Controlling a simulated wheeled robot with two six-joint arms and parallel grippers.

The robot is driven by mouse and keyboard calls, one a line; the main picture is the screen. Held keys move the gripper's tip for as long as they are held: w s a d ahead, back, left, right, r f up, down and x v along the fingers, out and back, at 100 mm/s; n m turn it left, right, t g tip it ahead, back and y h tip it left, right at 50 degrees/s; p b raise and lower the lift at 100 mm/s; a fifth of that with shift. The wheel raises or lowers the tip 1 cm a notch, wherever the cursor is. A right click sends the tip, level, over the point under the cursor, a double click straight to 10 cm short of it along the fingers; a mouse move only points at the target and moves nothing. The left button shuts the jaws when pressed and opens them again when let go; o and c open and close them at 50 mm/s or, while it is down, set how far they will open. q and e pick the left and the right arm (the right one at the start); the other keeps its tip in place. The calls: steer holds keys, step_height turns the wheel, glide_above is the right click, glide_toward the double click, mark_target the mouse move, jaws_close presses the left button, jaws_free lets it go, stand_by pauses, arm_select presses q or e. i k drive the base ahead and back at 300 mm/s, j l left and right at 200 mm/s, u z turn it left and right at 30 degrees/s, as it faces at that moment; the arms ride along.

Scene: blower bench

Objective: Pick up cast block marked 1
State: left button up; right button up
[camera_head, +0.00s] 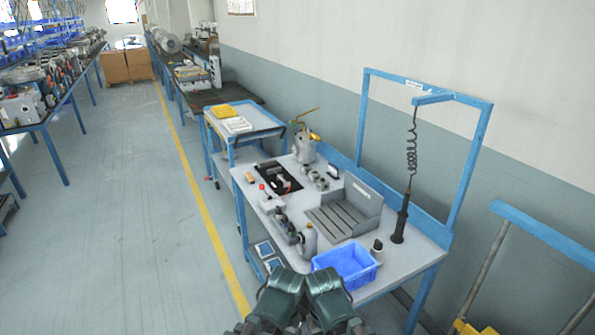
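Several small grey metal parts (320,183) stand in a group on the bench (330,265), behind the slatted grey fixture. They may be cast blocks, but they are too small for me to read any number, so I cannot tell which is marked 1. Other grey metal parts (308,240) stand near the bench's front left edge. My two dark green arm links show at the bottom centre, in front of the bench. I cannot make out either gripper in this view.
A blue bin (346,262) stands at the bench's near edge. A slatted grey fixture (346,208) fills the middle. A black tool (401,218) hangs on a coiled cord at the right. A cart (241,124) with yellow and white trays stands beyond. The floor at left is clear.

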mark_target(305, 167)
steer(key=u, duration=1.1)
steer(key=i+j, duration=0.1)
steer(key=i, duration=2.65)
steer(key=i+j, duration=0.1)
steer(key=i, duration=2.6)
steer(key=z, duration=3.5)
